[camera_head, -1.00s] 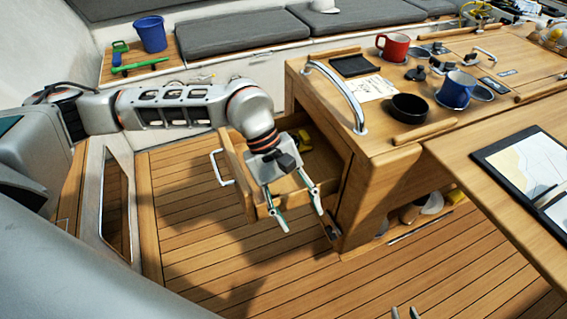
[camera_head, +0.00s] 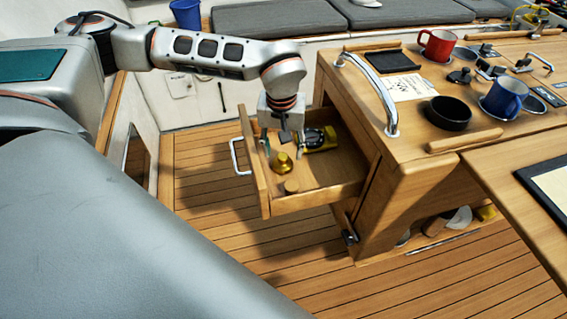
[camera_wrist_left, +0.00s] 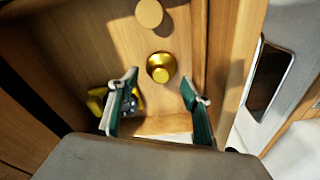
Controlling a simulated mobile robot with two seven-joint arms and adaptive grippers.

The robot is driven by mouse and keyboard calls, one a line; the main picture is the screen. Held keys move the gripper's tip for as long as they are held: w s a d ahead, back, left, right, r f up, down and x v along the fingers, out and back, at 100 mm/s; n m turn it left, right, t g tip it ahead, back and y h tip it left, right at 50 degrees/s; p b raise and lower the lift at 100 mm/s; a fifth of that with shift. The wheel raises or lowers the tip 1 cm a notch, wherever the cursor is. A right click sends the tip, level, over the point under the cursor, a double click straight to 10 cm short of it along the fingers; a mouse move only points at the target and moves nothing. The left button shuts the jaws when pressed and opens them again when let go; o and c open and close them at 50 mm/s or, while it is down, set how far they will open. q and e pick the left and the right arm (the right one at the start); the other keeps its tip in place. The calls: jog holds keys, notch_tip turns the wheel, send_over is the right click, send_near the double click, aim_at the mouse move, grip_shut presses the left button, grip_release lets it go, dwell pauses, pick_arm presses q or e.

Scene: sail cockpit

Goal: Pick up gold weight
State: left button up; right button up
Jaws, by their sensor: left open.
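The gold weight (camera_head: 283,163) is a small round brass-coloured piece with a knob on top. It stands in the open wooden drawer (camera_head: 318,195). In the left wrist view the gold weight (camera_wrist_left: 161,67) lies just beyond the fingertips, roughly between their lines. My left gripper (camera_head: 281,146) points down into the drawer, open and empty, at the back side of the weight. Its two green-padded fingers (camera_wrist_left: 160,90) show apart in the wrist view, and no contact with the weight shows. My right gripper is not in view.
A yellow and black object (camera_head: 319,138) lies in the drawer beside the gripper. A small wooden cylinder (camera_head: 291,186) stands near the weight. The drawer's front panel (camera_head: 256,175) and the cabinet's metal rail (camera_head: 368,90) are close by. Mugs stand on the countertop.

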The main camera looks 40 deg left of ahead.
aim_at(283, 156)
pick_arm(q)
jog(key=f, duration=0.4)
jog(key=shift+w+a+b, duration=0.15)
jog(key=shift+a+b, duration=0.05)
jog(key=shift+b, duration=0.1)
jog(key=shift+r, duration=0.1)
jog(key=shift+c, duration=0.3)
jog(key=c, duration=1.1)
jog(key=shift+r, duration=0.1)
